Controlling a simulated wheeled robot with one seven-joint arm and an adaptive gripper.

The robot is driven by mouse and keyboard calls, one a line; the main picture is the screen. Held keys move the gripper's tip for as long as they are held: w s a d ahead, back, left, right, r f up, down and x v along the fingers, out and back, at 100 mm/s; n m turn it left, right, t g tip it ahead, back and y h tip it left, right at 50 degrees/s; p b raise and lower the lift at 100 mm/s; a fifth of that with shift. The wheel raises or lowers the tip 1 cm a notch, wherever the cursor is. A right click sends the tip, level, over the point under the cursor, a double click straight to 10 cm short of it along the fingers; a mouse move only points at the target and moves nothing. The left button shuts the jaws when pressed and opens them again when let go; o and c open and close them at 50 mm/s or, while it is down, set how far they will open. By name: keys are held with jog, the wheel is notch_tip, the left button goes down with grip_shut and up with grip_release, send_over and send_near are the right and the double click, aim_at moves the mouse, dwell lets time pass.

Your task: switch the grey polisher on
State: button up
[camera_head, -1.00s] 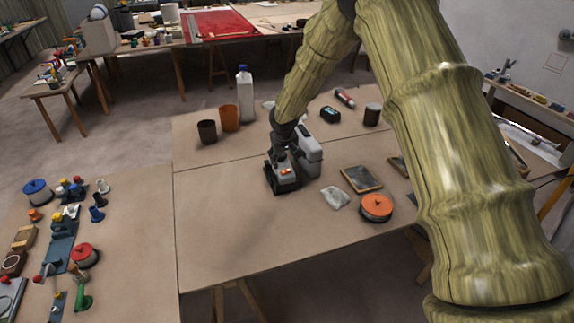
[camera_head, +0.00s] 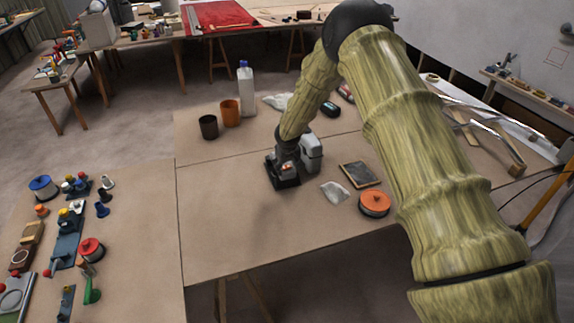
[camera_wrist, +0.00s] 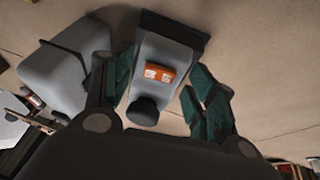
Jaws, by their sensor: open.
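The grey machine that looks like the polisher (camera_head: 284,182) sits on the near table, with a dark flat base. In the wrist view its grey body (camera_wrist: 158,56) carries an orange rocker switch (camera_wrist: 158,73) with two white marks, and a dark round knob (camera_wrist: 143,110) lies just below the switch. My gripper (camera_wrist: 158,88) is open, its teal fingers on either side of the grey body. Whether they touch it I cannot tell. In the head view my gripper (camera_head: 288,157) is directly over the machine and hides much of it.
A pale grey boxy object (camera_head: 311,153) stands close beside the machine. A crumpled cloth (camera_head: 335,192), a dark framed plate (camera_head: 361,174) and an orange-topped round tin (camera_head: 374,203) lie to the right. Cups and a white bottle (camera_head: 246,90) stand behind. The table's front left is clear.

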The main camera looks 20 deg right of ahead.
jog(key=shift+w+f, duration=0.15)
jog(key=shift+f, duration=0.3)
jog(key=shift+f, duration=0.1)
jog(key=c, duration=1)
jog(key=shift+c, duration=0.2)
jog(key=shift+d+f+y+b, duration=0.1)
jog(key=shift+d+y+b, duration=0.25)
jog(key=shift+y, duration=0.75)
jog(key=shift+d+m+y+b, duration=0.1)
jog(key=shift+m+y+b, duration=0.2)
jog(key=shift+y+b, duration=0.2)
